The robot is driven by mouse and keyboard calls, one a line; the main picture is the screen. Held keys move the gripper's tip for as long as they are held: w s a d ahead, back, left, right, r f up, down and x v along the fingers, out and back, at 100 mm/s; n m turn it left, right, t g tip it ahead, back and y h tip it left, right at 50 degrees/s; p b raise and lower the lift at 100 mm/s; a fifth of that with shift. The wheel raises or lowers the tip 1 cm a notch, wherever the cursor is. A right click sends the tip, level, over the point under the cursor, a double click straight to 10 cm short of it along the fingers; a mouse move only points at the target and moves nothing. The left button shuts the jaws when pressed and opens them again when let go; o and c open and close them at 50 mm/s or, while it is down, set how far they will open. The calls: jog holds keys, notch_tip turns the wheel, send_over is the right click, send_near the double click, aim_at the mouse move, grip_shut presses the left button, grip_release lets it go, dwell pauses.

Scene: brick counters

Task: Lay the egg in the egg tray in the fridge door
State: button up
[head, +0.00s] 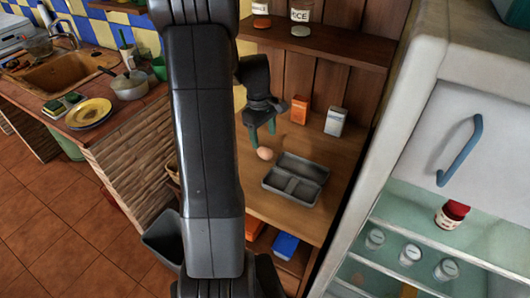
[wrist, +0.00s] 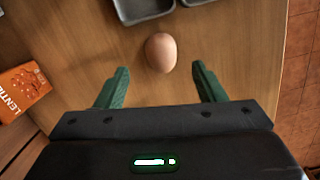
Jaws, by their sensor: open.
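A brown egg (head: 265,154) lies on the wooden counter, just left of a grey two-compartment tray. It also shows in the wrist view (wrist: 161,53), centred just ahead of my gripper (wrist: 160,74). In the head view my gripper (head: 262,133) points down with its green fingers above and close to the egg. The fingers are open and hold nothing. The white fridge (head: 416,100) stands at the right, with its shelves visible below a white panel. I cannot make out an egg tray in the fridge door.
The grey tray (head: 285,187) lies right beside the egg. An orange box (head: 299,110) and a pale tin (head: 335,122) stand at the counter's back. A blue handle (head: 460,150) sticks out from the fridge panel. Jars stand on the fridge shelves. The floor at left is clear.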

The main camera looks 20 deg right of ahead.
aim_at(265, 148)
jog(key=shift+s+d+f+p, duration=0.15)
jog(key=shift+f+p, duration=0.1)
jog(key=shift+f, duration=1.15)
jog(key=shift+s+a+f+p, duration=0.15)
jog(key=shift+f+p, duration=0.1)
jog(key=shift+f, duration=1.15)
jog(key=shift+d, duration=0.1)
jog(key=c, duration=0.8)
